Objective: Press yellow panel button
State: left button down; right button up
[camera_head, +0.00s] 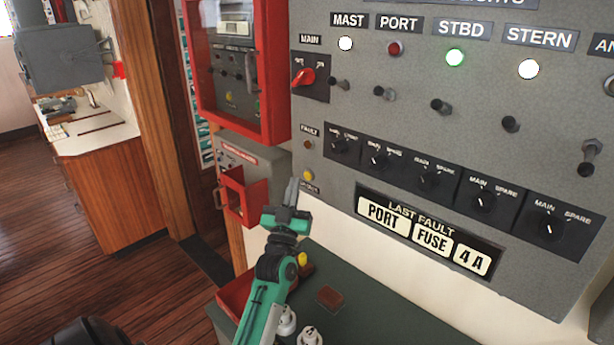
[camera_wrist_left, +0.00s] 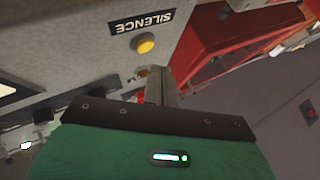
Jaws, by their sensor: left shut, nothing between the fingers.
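The yellow panel button (camera_head: 307,175) sits at the lower left corner of the grey navigation-lights panel (camera_head: 345,185). In the left wrist view the same yellow button (camera_wrist_left: 145,45) is a round dome beside a black SILENCE label (camera_wrist_left: 142,22). My left gripper (camera_head: 292,184) is shut and empty, its fingers pointing up just left of and below the button in the head view. In the left wrist view its fingertips (camera_wrist_left: 160,72) lie a little below and right of the button, and appear apart from it. My right gripper is not in view.
A red-framed box (camera_head: 276,75) and a smaller grey box with a red holder (camera_head: 245,190) stand left of the panel. A FAULT lamp (camera_head: 307,144) is above the button. A dark green surface (camera_head: 365,320) with small objects lies below. Wooden floor is free at left.

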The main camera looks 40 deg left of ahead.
pick_arm(q)
jog(key=s, duration=0.4)
jog(key=shift+a+p, duration=0.15)
jog(key=shift+p, duration=0.15)
dwell(0.4)
jog(key=shift+f, duration=0.1)
